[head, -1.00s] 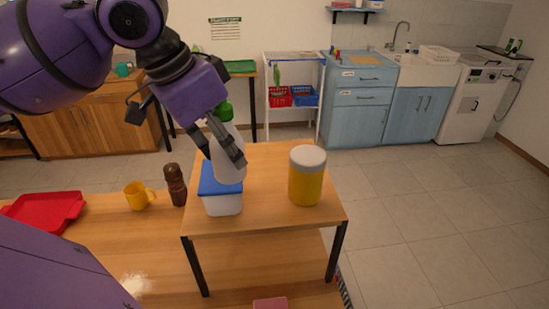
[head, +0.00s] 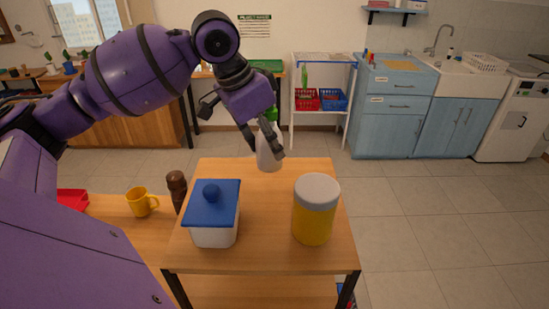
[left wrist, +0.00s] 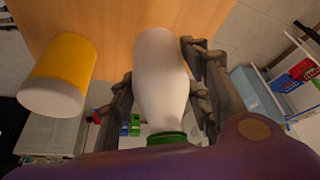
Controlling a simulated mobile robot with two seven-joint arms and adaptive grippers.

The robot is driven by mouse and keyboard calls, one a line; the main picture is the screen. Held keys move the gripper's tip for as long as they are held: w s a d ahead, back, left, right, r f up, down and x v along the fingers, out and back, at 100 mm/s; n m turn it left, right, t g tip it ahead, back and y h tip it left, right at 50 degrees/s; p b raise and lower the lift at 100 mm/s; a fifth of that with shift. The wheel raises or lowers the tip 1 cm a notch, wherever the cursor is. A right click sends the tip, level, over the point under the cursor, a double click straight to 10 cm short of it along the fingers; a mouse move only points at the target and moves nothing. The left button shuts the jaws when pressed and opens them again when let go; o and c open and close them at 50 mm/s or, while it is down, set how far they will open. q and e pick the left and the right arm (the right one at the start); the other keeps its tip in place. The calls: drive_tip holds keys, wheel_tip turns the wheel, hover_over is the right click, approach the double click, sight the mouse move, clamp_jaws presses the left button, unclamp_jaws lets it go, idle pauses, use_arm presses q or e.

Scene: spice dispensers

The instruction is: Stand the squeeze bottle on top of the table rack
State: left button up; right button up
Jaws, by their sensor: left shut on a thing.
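The squeeze bottle (head: 268,153) is pale with a green top, and it is upright at the far edge of the table rack (head: 268,213). My left gripper (head: 268,143) is shut on it from above and behind. The left wrist view shows the bottle (left wrist: 162,80) between the two fingers of the gripper (left wrist: 160,90), its green collar nearest the camera. Its base appears at or just above the rack's wooden top; I cannot tell whether it touches. My right gripper is not in view.
On the rack top stand a white box with a blue knobbed lid (head: 214,216) and a yellow canister with a grey lid (head: 315,209). A brown pepper mill (head: 177,191) and a yellow mug (head: 142,202) stand left of the rack. The rack's middle is clear.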

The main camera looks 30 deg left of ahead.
use_arm(q)
drive_tip(key=shift+w+a+f, duration=0.15)
drive_tip(key=shift+w+f, duration=0.25)
drive_tip(key=shift+f, duration=0.1)
drive_tip(key=shift+w+a+f, duration=0.15)
drive_tip(key=shift+w+f, duration=0.25)
drive_tip(key=shift+f, duration=0.1)
drive_tip(key=shift+w+a+f, duration=0.1)
drive_tip(key=shift+w+f, duration=0.2)
drive_tip(key=f, duration=0.3)
drive_tip(key=shift+w+a+f, duration=0.15)
drive_tip(key=shift+w+f, duration=0.1)
drive_tip(key=shift+f, duration=0.1)
drive_tip(key=shift+r, duration=0.1)
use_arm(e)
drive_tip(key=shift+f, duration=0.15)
use_arm(q)
drive_tip(key=o, duration=1.4)
drive_tip(key=shift+f, duration=0.2)
drive_tip(key=shift+c, duration=0.2)
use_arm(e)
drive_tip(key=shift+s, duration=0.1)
